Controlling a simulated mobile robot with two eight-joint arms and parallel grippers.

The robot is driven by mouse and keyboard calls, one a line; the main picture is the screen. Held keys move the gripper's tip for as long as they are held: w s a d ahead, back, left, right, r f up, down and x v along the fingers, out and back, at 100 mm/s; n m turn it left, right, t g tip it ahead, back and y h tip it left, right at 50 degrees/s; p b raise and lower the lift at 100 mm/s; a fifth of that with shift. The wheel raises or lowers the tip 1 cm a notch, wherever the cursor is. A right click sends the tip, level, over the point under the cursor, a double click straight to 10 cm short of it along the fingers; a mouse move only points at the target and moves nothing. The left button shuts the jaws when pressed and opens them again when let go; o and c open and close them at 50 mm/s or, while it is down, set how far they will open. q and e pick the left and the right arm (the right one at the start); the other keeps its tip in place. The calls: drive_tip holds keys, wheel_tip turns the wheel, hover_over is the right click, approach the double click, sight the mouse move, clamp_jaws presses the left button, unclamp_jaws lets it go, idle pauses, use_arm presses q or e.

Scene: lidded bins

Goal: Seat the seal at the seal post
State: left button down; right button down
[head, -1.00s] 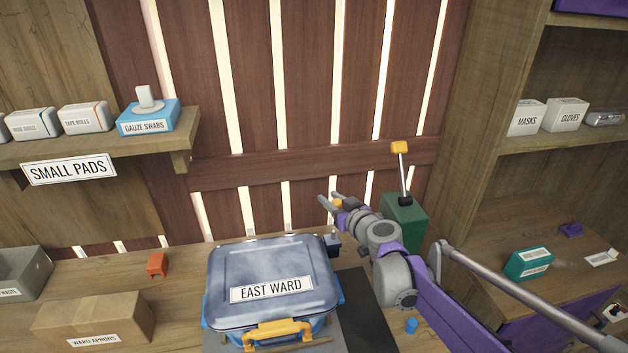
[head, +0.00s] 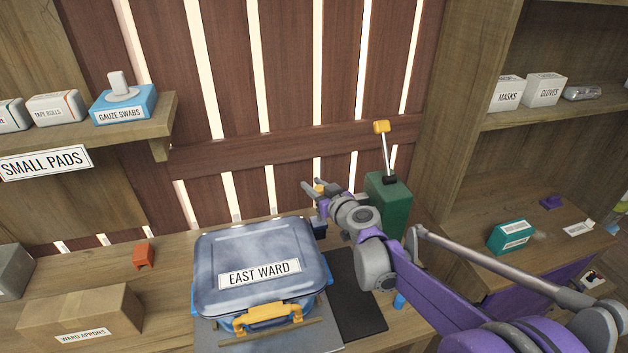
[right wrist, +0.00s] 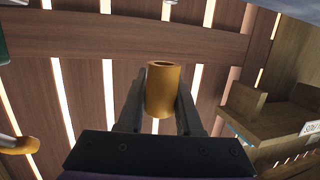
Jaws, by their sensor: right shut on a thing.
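My right gripper (head: 315,187) is in the air behind the East Ward bin, left of the green post. It is shut on a yellow cylinder (right wrist: 163,88), which has an open hollow top and stands upright between the fingers in the right wrist view. The cylinder shows only as a small yellow spot in the head view (head: 320,188). A green block (head: 388,205) with a lever and yellow knob (head: 382,127) stands at the back of the table, partly hidden by my right arm; I cannot tell whether it is the seal post. My left gripper is not in view.
The closed blue East Ward bin (head: 262,262) with a yellow latch stands on the table, a black mat (head: 355,300) to its right. An orange clip (head: 144,256) and a cardboard box (head: 80,318) lie left.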

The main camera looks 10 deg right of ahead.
drive_tip(key=shift+f, duration=1.6)
drive_tip(key=shift+p, duration=0.4)
idle(1.1)
drive_tip(key=shift+f, duration=1.95)
drive_tip(key=c, duration=0.5)
unclamp_jaws()
drive_tip(key=v, duration=1)
drive_tip(key=shift+s, duration=0.4)
